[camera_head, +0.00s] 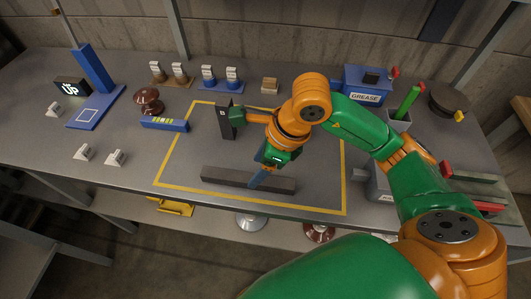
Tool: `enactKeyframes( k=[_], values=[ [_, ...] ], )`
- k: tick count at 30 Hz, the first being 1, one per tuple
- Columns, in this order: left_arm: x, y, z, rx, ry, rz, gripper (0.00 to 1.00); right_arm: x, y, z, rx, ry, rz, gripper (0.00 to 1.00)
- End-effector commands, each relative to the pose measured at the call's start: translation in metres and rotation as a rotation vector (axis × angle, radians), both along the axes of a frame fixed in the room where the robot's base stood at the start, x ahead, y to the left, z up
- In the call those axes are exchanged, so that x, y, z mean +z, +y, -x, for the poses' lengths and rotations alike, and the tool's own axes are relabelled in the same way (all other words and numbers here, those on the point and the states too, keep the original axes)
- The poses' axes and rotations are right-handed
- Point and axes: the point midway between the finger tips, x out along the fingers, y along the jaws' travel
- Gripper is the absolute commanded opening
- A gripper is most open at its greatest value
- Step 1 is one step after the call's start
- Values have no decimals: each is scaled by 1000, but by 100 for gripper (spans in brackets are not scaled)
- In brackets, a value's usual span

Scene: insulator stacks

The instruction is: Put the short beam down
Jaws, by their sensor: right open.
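A dark grey beam (225,176) lies level inside the front part of the yellow outlined area (180,156) on the table. It is the likeliest short beam. My right gripper (259,180) reaches down to this beam, right of its middle. Its blue fingers are open at the beam; I cannot tell whether they touch it. A dark upright plate marked B (222,122) stands farther back in the outlined area, partly beside my right wrist. My left gripper is not in view.
A blue bar with a yellow-green label (165,124) lies at the outline's left edge. A brown insulator (148,101), a blue stand (95,75) and small white clips are to the left. A blue GREASE box (366,84) and green cylinder (407,102) stand at right.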

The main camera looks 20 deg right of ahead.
Motion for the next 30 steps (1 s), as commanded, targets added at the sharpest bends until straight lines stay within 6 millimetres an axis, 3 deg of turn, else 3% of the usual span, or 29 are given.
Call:
enactKeyframes(
  k=[3,9,23,26,30],
  values=[
    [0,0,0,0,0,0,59,30,-10,5,-3,-8,0,67],
    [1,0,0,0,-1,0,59,58,-19,12,-1,-3,1,67],
    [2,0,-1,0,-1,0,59,61,-20,13,-1,0,0,67],
    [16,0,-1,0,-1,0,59,75,-20,13,-1,0,0,67],
    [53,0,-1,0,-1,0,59,113,-20,13,-1,0,0,67]
  ],
)
